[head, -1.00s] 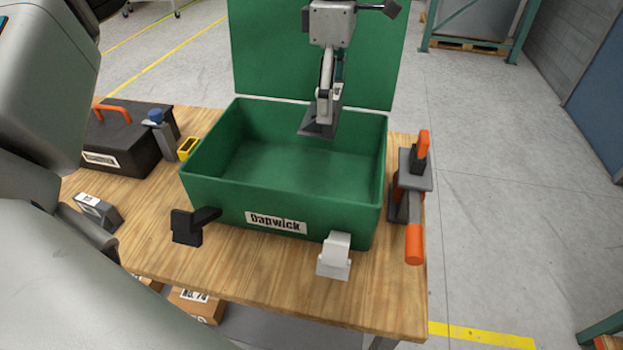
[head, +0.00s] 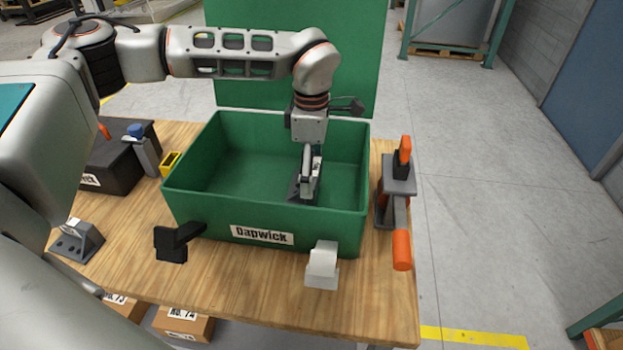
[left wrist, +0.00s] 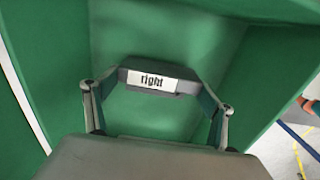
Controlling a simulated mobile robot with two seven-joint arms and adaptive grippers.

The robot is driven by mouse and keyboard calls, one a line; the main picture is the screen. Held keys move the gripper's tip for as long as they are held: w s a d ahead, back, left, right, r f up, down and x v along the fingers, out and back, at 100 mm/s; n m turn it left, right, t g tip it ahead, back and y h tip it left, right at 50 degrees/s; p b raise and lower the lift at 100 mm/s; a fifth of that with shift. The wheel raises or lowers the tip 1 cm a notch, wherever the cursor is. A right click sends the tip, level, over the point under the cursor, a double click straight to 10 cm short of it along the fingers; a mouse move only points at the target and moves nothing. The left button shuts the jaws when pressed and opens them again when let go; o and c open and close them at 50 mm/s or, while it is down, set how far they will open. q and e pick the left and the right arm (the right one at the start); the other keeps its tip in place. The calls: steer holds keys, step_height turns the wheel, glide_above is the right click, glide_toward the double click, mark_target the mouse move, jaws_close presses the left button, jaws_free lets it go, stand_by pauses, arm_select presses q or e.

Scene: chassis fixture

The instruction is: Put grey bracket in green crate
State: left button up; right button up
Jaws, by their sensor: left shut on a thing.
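The open green crate (head: 200,205) stands on the wooden table; its front label reads "Dapwick". My left gripper (head: 309,182) points down into the crate's right half and is shut on a dark grey bracket (head: 296,188). In the left wrist view this bracket (left wrist: 187,88) sits between the two fingers (left wrist: 156,108), bears a label reading "right", and has green crate walls around it. I cannot tell whether it touches the crate floor. A second grey bracket (head: 78,241) lies on the table at the left. My right gripper is not in view.
The green lid (head: 290,80) stands raised behind.

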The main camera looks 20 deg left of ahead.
arm_select(q)
steer(key=shift+f, duration=1.4)
steer(key=shift+f, duration=0.15)
steer(key=o, duration=1.5)
steer(key=shift+c, duration=0.2)
step_height(320, 180, up, 12)
steer(key=shift+r, duration=0.15)
